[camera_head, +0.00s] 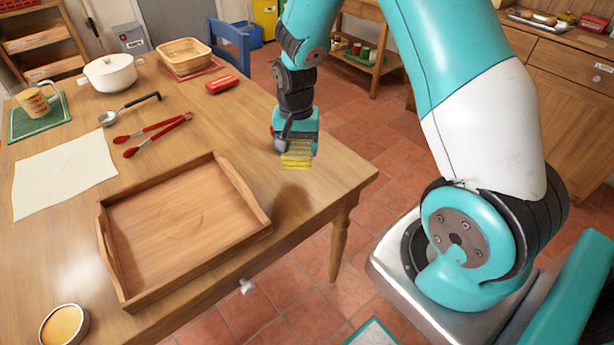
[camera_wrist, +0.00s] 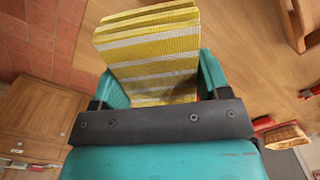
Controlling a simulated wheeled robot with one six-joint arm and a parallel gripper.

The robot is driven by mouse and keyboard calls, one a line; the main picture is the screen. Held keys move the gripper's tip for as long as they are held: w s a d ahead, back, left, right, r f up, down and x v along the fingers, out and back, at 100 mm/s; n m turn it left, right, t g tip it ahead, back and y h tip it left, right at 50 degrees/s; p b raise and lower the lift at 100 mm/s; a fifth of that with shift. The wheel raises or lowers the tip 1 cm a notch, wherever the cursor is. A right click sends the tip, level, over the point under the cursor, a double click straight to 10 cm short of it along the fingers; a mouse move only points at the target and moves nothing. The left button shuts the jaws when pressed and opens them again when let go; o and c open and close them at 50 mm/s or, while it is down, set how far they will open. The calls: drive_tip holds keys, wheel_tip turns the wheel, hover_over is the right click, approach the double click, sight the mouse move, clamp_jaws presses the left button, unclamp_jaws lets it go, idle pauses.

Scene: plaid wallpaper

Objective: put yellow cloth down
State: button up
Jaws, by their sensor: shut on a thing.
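The yellow cloth (camera_head: 297,155) is folded, with pale stripes. It hangs below my gripper (camera_head: 294,143), over the right part of the wooden table near its edge. In the wrist view the cloth (camera_wrist: 150,55) sits between the two teal fingers of my gripper (camera_wrist: 158,82), which are shut on it. A shadow lies on the table just below the cloth. I cannot tell whether its lower edge touches the tabletop.
The wooden table (camera_head: 225,120) has free room around the cloth. A wooden tray (camera_head: 185,235) stands to the left and nearer. A white cloth (camera_head: 62,177) lies at far left.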

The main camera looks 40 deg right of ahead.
sight(310, 177)
drive_tip(key=d+r+m, duration=0.1)
drive_tip(key=r+m, duration=0.1)
drive_tip(key=m, duration=0.1)
drive_tip(key=d+r+m+b, duration=0.1)
drive_tip(key=r+m, duration=0.1)
drive_tip(key=r, duration=0.1)
drive_tip(key=d+r+m, duration=0.2)
drive_tip(key=r+m, duration=0.1)
drive_tip(key=shift+w+m, duration=0.3)
drive_tip(key=shift+w, duration=0.1)
drive_tip(key=shift+s+r+m+b, duration=0.1)
drive_tip(key=shift+r+m+b, duration=0.1)
drive_tip(key=shift+m+b, duration=0.1)
wheel_tip(310, 177, down, 20)
drive_tip(key=shift+d+r, duration=0.1)
drive_tip(key=shift+r, duration=0.15)
drive_tip(key=shift+f, duration=0.15)
drive_tip(key=o, duration=0.9)
